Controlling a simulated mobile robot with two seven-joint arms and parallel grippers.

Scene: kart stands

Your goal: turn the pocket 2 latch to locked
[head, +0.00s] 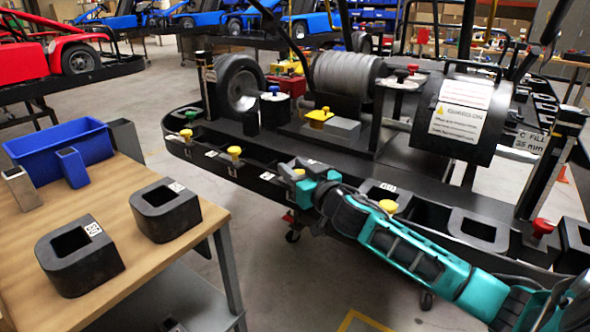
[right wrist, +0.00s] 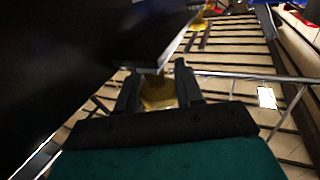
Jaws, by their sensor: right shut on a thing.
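My right gripper (head: 297,177) reaches in from the lower right to the front rail of the black kart stand (head: 262,178). It is shut on a yellow latch knob (right wrist: 157,95), which shows between the two dark fingers in the right wrist view. In the head view the fingers mostly hide this knob. I cannot read the pocket number beside it, and its turn angle is hidden. Another yellow knob (head: 234,152) is to its left and one (head: 388,207) to its right on the same rail. My left gripper is not in view.
A green knob (head: 186,133) and a red knob (head: 543,226) are further along the stand. A roller and a large black drum (head: 460,115) stand above the rail. A wooden table (head: 150,255) at left holds black blocks (head: 80,258) and a blue bin (head: 62,148).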

